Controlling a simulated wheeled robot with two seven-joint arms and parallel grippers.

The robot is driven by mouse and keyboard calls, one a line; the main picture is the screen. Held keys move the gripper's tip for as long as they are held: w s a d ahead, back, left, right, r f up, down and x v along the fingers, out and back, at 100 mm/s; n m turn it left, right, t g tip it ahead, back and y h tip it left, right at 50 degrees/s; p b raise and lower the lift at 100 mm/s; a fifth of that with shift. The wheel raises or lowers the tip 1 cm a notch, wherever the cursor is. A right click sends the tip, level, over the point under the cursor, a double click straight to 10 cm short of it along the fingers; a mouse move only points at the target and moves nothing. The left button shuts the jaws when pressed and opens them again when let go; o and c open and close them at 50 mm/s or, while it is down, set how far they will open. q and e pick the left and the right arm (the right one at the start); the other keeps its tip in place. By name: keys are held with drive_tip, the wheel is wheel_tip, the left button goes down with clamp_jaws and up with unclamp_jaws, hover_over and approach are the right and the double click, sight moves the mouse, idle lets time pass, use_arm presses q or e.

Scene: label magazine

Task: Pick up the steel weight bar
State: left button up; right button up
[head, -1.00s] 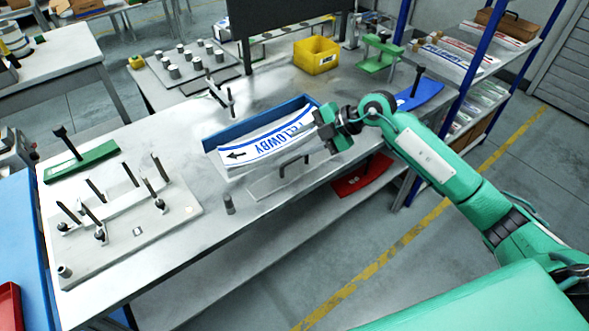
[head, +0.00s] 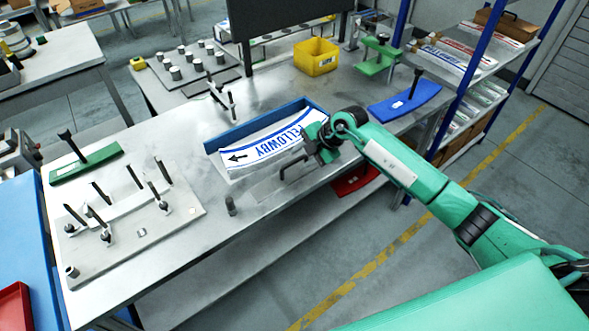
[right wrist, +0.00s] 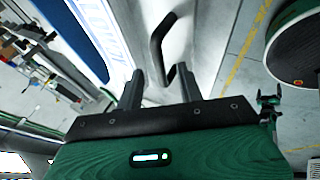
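The steel weight bar (head: 267,187) appears as a flat grey plate with a dark bent handle (head: 284,172), lying at the table's front edge before the label magazine. It is hard to tell from the steel table. In the right wrist view the black handle (right wrist: 156,45) stands just beyond the fingers. My right gripper (head: 312,152) is at the right end of the magazine, above and close to the handle. Its two fingers (right wrist: 158,84) are apart with nothing between them. My left gripper is out of view.
The blue magazine (head: 236,133) holds white labels with blue lettering (head: 265,148). A pegged plate (head: 125,235) and a green handled piece (head: 88,162) are at left. A blue handled piece (head: 405,103) and a yellow bin (head: 316,57) are behind. A red piece (head: 356,180) lies below.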

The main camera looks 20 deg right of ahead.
sight(295, 160)
drive_tip(key=p+x, duration=0.1)
drive_tip(key=x, duration=0.3)
drive_tip(key=shift+s, duration=0.1)
drive_tip(key=shift+c, duration=0.4)
clamp_jaws()
idle(0.9)
drive_tip(key=shift+r, duration=0.2)
